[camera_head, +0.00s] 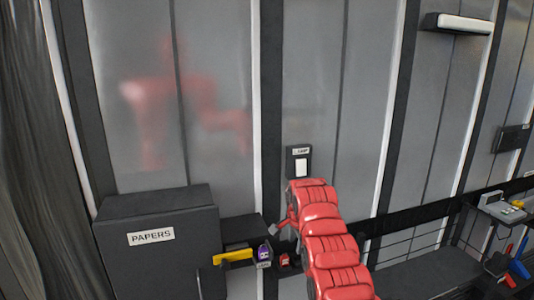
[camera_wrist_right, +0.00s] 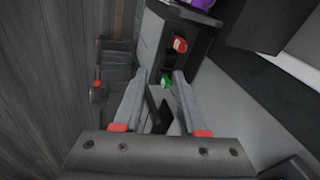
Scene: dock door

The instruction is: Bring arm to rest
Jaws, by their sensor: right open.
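My red right arm (camera_head: 328,240) rises from the bottom of the head view, in front of the wall. My right gripper (camera_head: 276,230) is small there, at the arm's left side, above the small shelf items. In the right wrist view the two grey fingers of this gripper (camera_wrist_right: 160,80) are spread apart, with nothing held between them. Floor and a dark shelf side show beyond the fingers. My left arm and gripper are not in view.
A dark box labelled PAPERS (camera_head: 158,245) stands left of the arm. Beside it are a yellow item (camera_head: 232,256), a purple item (camera_head: 264,253) and a red item (camera_head: 284,260). A switch (camera_head: 300,163) is on the wall above the arm. A cluttered shelf (camera_head: 500,212) is at right.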

